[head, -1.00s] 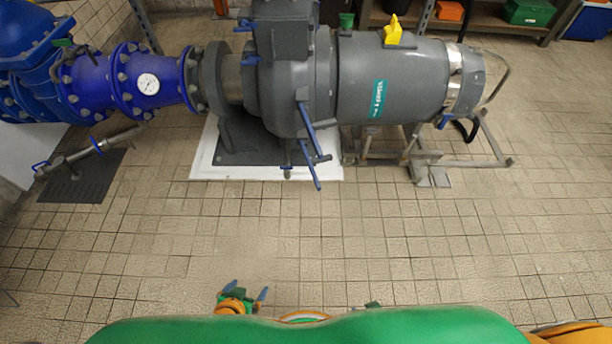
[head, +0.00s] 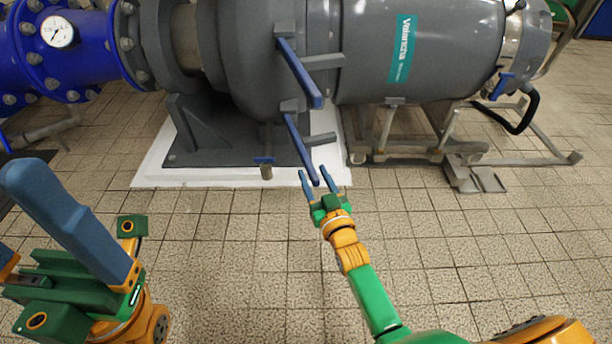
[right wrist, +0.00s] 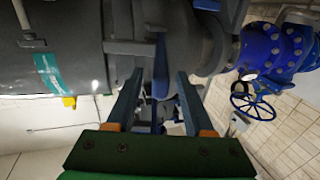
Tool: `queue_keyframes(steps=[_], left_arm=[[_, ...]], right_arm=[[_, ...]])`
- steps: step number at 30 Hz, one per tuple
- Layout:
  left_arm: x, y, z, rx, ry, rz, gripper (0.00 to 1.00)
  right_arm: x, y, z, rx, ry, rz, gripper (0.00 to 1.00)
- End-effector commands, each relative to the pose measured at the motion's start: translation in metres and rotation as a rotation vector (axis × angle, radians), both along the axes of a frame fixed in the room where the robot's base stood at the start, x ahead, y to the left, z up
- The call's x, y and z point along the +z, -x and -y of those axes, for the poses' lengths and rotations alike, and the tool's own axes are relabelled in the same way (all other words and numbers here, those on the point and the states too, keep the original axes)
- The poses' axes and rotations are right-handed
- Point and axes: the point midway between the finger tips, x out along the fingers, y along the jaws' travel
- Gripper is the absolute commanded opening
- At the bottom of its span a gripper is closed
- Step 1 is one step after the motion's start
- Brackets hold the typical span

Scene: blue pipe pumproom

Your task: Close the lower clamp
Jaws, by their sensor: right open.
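The lower clamp's blue lever (head: 300,150) hangs slanting down and right from the grey pump housing, below a second blue lever (head: 299,72). My right gripper (head: 318,180) is open, and the lower lever's end shows between its fingertips in the head view. In the right wrist view a dark blue lever (right wrist: 160,68) stands between the two spread fingers (right wrist: 157,85). I cannot tell whether they touch it. My left gripper (head: 28,180) is large at the left edge, open and empty, with one finger partly out of frame.
The grey pump (head: 240,60) rests on a white plinth (head: 225,178). A metal frame (head: 450,150) reaches out at the right. Blue piping with a gauge (head: 58,32) lies at the left. The tiled floor (head: 470,240) in front is clear.

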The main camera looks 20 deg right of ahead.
Motion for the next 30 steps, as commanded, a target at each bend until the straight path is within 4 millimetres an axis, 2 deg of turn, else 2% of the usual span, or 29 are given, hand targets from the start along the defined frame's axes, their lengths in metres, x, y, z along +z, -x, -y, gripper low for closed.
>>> queue_keyframes(steps=[2,6,14,16,20,21,30], left_arm=[[-0.008,0.003,-0.001,-0.003,0.008,0.041,1.00],[0.000,0.007,0.001,0.000,0.002,0.088,1.00],[0.005,0.007,0.001,0.001,0.001,0.095,1.00],[0.005,0.007,0.001,0.000,0.001,0.094,1.00],[0.005,0.007,0.001,0.000,0.001,0.094,1.00],[0.005,0.007,0.001,0.000,0.001,0.094,1.00],[0.005,0.007,0.001,0.000,0.000,0.093,1.00]], right_arm=[[-0.006,-0.017,0.000,0.000,0.000,0.002,0.53],[-0.004,-0.033,-0.001,0.000,0.000,-0.002,0.53],[-0.001,-0.037,-0.001,0.000,0.000,-0.005,0.53],[-0.001,-0.037,-0.001,0.000,-0.001,-0.005,0.39],[-0.001,-0.037,-0.001,0.000,0.000,-0.005,0.04],[-0.001,-0.037,-0.001,0.000,0.000,-0.005,0.00],[-0.002,-0.037,-0.001,0.000,0.000,-0.006,0.00]])
